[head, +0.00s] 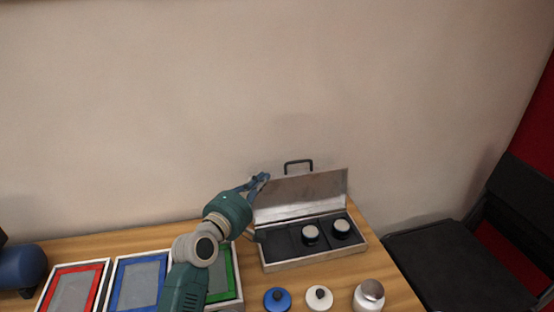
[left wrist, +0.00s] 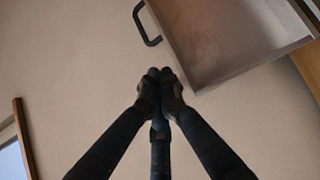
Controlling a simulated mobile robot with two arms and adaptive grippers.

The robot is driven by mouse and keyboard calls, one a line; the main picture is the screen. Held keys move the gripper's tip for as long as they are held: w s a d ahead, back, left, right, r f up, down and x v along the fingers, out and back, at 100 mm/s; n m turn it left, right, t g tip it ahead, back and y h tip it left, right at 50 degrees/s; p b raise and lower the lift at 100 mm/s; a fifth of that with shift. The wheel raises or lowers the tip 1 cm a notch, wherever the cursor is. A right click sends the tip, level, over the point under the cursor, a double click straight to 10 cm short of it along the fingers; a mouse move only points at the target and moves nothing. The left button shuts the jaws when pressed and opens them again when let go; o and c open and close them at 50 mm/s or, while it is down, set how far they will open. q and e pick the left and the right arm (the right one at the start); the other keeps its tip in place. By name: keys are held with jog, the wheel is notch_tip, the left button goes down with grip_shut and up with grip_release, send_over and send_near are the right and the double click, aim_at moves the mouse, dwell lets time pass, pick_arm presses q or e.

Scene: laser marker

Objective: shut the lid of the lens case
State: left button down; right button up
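The lens case (head: 315,258) lies on the right part of the table with its metal lid (head: 300,193) standing open, a handle (head: 298,163) on the lid's top edge. Two round lenses, one (head: 310,234) and another (head: 341,228), sit in its dark inside. My left gripper (head: 262,178) is at the lid's upper left corner; its fingertips are close together with nothing visible between them. In the left wrist view the fingertips (left wrist: 160,76) are beside the lid (left wrist: 225,35) and its handle (left wrist: 146,25); whether they touch the lid I cannot tell. My right gripper is not in view.
Red (head: 75,266), blue (head: 118,270) and green (head: 231,262) framed trays lie left of the case. A blue knobbed piece (head: 277,299), a white one (head: 319,297) and a metal-topped jar (head: 369,295) stand in front. A black chair (head: 450,265) is at right; a wall is behind.

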aim_at(275, 175)
pick_arm(q)
jog(key=x, duration=0.7)
jog(key=shift+w+d+p, duration=0.25)
jog(key=shift+w+p, duration=0.1)
jog(key=shift+w+d, duration=0.1)
jog(key=shift+w, duration=0.25)
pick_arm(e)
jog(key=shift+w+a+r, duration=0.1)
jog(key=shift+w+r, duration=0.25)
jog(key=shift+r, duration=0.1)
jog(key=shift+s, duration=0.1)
pick_arm(q)
jog(key=shift+d, duration=0.1)
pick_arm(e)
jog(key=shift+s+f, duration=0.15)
